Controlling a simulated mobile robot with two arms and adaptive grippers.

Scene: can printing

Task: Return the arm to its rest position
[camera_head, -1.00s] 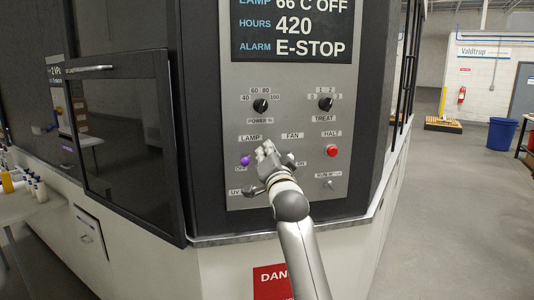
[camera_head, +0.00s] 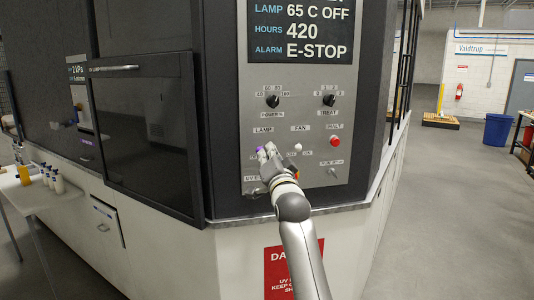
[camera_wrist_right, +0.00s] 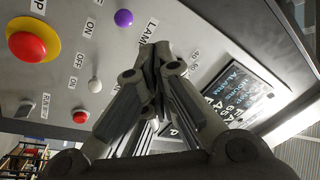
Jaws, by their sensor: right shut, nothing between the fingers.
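My right gripper (camera_head: 266,152) is shut and empty in front of the lower left of the grey control panel (camera_head: 345,165). It hides part of the LAMP controls in the head view. In the right wrist view the closed fingers (camera_wrist_right: 156,55) point up toward the panel, beside the purple LAMP button (camera_wrist_right: 123,18); I cannot tell the exact gap to the panel. The silver right arm reaches up from the bottom of the head view. My left gripper is not in view.
The panel has a display (camera_head: 300,32) reading LAMP 65 C OFF and E-STOP, and a red HALT button (camera_head: 335,141). A red-and-yellow button (camera_wrist_right: 28,47) shows in the wrist view. A table with bottles (camera_head: 52,178) stands left.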

